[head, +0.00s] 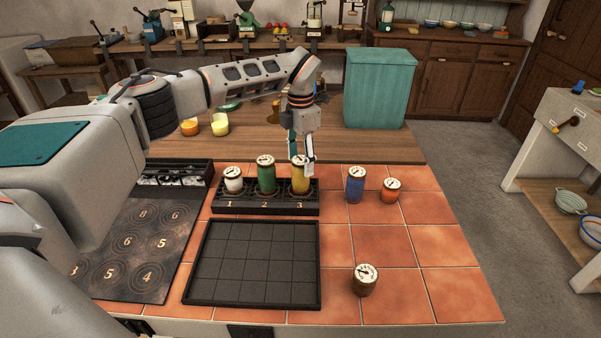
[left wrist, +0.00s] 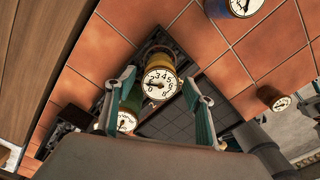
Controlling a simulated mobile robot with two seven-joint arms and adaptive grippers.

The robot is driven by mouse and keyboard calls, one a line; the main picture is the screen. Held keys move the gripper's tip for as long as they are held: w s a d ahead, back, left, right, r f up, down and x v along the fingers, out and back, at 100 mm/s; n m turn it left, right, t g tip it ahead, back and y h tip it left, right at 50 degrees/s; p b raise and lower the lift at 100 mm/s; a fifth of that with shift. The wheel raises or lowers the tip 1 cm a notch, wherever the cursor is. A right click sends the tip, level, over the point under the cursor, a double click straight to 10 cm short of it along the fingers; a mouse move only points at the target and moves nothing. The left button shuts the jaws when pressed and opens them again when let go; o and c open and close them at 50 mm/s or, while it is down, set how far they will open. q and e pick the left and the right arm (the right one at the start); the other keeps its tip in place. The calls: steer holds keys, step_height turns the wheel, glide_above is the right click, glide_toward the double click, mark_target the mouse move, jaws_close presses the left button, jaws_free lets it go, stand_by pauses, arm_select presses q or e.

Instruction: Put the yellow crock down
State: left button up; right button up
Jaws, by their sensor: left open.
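The yellow crock (head: 300,180), with a white dial on top, stands upright at slot 3 of the black numbered rack (head: 262,209). It also shows in the left wrist view (left wrist: 163,62), with its dial between my fingers. My left gripper (head: 302,165) is open around the top of the yellow crock, with a finger on either side. I cannot tell whether either finger touches it. A green crock (head: 267,178) stands at slot 2 and a white crock (head: 233,184) at slot 1. My right gripper is not in view.
A blue crock (head: 355,187) and an orange crock (head: 390,190) stand right of the rack. A brown crock (head: 365,283) stands nearer on the tiles. An empty black gridded tray (head: 187,275) lies in front of the rack. A teal box (head: 381,90) stands behind.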

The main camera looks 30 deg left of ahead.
arm_select(q)
step_height(320, 180, up, 6)
steer(key=shift+r, duration=0.1)
steer(key=shift+s, duration=0.1)
stand_by(0.6)
